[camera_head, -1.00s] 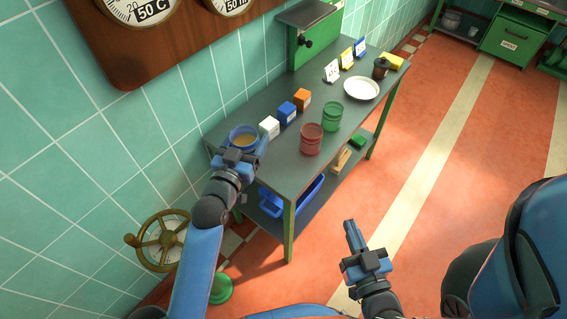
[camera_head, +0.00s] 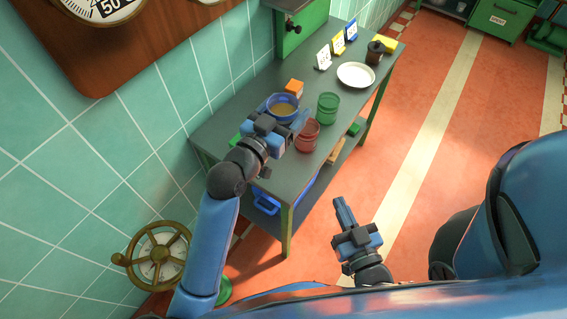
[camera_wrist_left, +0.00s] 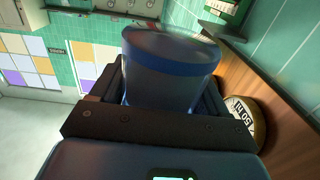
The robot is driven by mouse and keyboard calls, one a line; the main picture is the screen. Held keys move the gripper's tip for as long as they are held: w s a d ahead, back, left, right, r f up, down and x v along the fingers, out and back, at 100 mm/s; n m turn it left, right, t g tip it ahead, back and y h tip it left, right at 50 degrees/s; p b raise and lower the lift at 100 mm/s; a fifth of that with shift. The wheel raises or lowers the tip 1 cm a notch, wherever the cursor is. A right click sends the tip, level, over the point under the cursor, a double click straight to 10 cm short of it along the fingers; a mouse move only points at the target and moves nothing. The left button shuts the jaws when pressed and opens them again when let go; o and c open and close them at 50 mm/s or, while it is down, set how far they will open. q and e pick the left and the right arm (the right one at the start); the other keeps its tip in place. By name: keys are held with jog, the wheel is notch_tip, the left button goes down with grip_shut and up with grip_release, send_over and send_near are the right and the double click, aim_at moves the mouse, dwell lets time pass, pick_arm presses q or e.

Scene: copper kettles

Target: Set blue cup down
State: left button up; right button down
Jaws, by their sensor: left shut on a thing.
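The blue cup (camera_head: 283,104) holds a brown liquid and is upright over the back middle of the grey table (camera_head: 222,124). My left gripper (camera_head: 284,122) is shut on it from the near side. In the left wrist view the cup (camera_wrist_left: 170,62) fills the space between both fingers. Its underside is hidden in the head view, so I cannot tell whether it touches the table. My right gripper (camera_head: 344,212) is empty over the floor, away from the table; its finger gap does not show clearly.
A red cup (camera_head: 307,136) stands close to the right of my left gripper, with a green cup (camera_head: 327,107) behind it. An orange block (camera_head: 294,88) is just behind the blue cup. A white plate (camera_head: 356,75) and a dark pot (camera_head: 375,52) stand further back.

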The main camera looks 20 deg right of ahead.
pick_arm(q)
jog(key=shift+f+b, duration=2.3)
jog(key=shift+f, duration=5.4)
jog(key=shift+f+b, duration=0.85)
jog(key=shift+f, duration=0.7)
jog(key=shift+f, duration=0.15)
jog(key=o, duration=1)
jog(key=shift+o, duration=0.2)
